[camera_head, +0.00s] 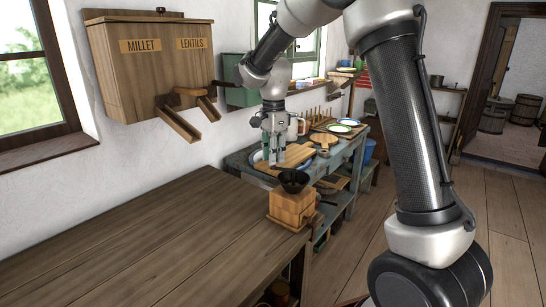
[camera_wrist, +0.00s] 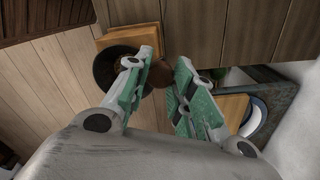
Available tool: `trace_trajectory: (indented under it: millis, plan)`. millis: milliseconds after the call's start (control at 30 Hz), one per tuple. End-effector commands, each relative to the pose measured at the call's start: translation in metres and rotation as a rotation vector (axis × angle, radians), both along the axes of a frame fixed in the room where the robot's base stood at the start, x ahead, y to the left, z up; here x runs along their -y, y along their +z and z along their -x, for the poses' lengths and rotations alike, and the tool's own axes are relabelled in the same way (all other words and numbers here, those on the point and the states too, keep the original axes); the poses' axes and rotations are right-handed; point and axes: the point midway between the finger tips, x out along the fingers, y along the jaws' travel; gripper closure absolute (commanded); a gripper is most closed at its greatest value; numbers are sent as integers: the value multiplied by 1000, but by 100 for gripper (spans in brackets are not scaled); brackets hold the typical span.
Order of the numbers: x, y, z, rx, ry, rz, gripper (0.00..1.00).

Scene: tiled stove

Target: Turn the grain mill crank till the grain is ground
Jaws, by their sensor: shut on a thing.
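The grain mill (camera_head: 290,208) is a light wooden box with a dark bowl-shaped hopper (camera_head: 293,181) on top. It stands at the right end of the brown table, and its hopper (camera_wrist: 113,68) also shows in the wrist view. A dark part, perhaps the crank (camera_head: 327,202), sticks out to the right of the box; its detail is too small to tell. My gripper (camera_head: 274,163) is above and behind the mill, apart from the box. In the wrist view, its green-padded fingers (camera_wrist: 164,68) hold a brown rounded thing (camera_wrist: 158,77), mostly hidden. Grain is not visible.
The brown table (camera_head: 130,240) is bare to the left. A wall bin labelled MILLET and LENTILS (camera_head: 155,80) has wooden chutes (camera_head: 178,122) jutting out. Behind the mill, a blue-grey bench (camera_head: 352,155) carries boards, plates and a rack. The floor at right is open.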

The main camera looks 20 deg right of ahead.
Motion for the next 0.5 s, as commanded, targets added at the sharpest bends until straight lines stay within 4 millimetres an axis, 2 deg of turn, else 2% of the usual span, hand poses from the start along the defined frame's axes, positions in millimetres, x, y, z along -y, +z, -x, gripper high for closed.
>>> trace_trajectory:
  millis: [500]
  plan:
    - [23,0,-23,2,-490,0,100]
